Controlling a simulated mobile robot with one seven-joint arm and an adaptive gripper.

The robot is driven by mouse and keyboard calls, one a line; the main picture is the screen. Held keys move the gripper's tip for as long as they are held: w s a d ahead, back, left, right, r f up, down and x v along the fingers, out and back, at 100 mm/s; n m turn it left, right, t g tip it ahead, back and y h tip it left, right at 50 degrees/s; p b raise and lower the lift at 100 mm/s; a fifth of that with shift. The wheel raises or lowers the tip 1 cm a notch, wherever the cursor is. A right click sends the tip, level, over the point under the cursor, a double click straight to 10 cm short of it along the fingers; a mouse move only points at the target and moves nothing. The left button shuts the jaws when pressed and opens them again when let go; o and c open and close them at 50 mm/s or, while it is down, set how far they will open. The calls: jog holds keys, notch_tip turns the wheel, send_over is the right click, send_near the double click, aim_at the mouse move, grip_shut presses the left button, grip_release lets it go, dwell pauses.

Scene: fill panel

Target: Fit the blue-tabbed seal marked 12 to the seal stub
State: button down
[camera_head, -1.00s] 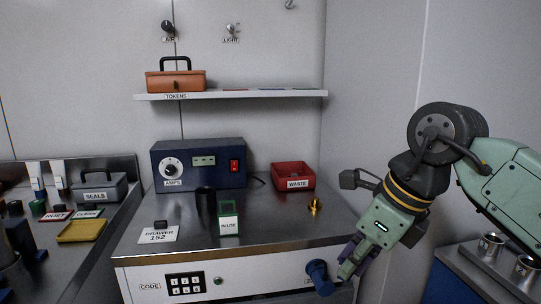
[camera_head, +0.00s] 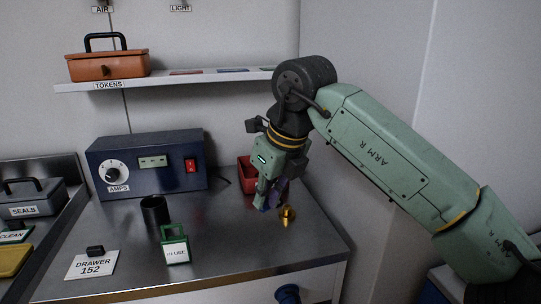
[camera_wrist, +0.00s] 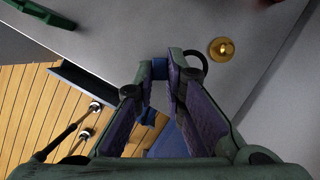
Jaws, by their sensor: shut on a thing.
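My gripper (camera_head: 268,207) is low over the right part of the steel bench, just left of the brass stub (camera_head: 287,216). In the wrist view the jaws (camera_wrist: 167,72) are shut on the seal, a dark ring (camera_wrist: 204,58) at the fingertips with a blue piece showing at the left finger. The number on the seal cannot be read.
A red waste bin (camera_head: 246,174) stands behind my gripper. A green-framed tag (camera_head: 175,245), a dark cup (camera_head: 155,212) and the blue amps box (camera_head: 147,165) are to the left. A blue knob (camera_head: 288,294) sticks out below the bench's front edge. Bench between tag and stub is clear.

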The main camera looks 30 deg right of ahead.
jog(key=w+d+r+m+h+p, duration=0.1)
jog(key=w+d+m+h+p, duration=0.1)
jog(key=w+d+m, duration=0.3)
jog(key=shift+w+d+r+m, duration=0.2)
jog(key=shift+w+r+m, duration=0.25)
jog(key=shift+m, duration=0.15)
jog(key=shift+f, duration=0.1)
notch_tip(320, 180, down, 6)
jog(key=b, duration=0.5)
jog(key=shift+f+b, duration=1.5)
jog(key=shift+b, duration=0.55)
dwell(1.2)
jog(key=c, duration=1.6)
grip_release()
jog(key=shift+r, duration=0.1)
